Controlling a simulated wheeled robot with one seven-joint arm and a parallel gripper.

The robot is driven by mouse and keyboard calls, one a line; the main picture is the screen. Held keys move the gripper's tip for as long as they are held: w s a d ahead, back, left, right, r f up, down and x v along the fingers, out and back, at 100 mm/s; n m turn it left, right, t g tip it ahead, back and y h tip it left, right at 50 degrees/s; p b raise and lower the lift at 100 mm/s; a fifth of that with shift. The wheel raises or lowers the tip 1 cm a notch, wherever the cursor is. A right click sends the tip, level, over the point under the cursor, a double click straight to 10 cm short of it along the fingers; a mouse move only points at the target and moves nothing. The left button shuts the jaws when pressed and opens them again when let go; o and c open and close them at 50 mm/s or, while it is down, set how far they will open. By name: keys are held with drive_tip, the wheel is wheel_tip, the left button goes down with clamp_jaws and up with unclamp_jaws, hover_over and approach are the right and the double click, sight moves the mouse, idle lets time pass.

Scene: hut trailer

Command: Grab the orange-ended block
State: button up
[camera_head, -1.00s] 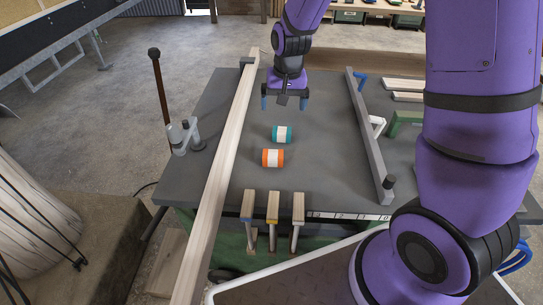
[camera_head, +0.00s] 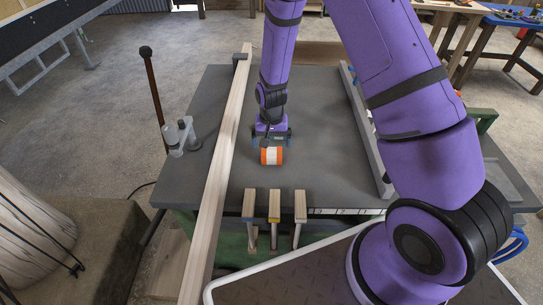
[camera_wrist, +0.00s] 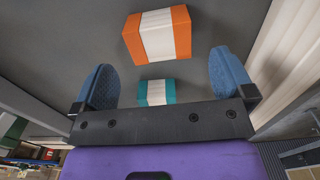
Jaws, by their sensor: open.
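In the wrist view the orange-ended block (camera_wrist: 158,34) is beyond my fingertips, near the top. My gripper (camera_head: 271,139) is open, just behind that block in the head view. The wrist view shows the two blue fingers of my gripper (camera_wrist: 164,72) spread apart. A teal-ended block (camera_wrist: 156,92) with a white band lies between the fingers, close to the palm. In the head view my gripper hides the teal-ended block.
A long pale wooden beam (camera_head: 227,135) runs along the table's left side, and a grey bar (camera_head: 379,160) along its right. Several wooden-handled pieces (camera_head: 274,205) stand at the front edge. A grey clamp (camera_head: 180,137) stands at left. The grey tabletop (camera_head: 325,125) is clear to the right.

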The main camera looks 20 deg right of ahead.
sight(272, 152)
drive_tip(key=shift+s+f, duration=0.1)
drive_tip(key=shift+f, duration=2.65)
drive_tip(key=shift+c, duration=0.2)
drive_tip(key=c, duration=0.9)
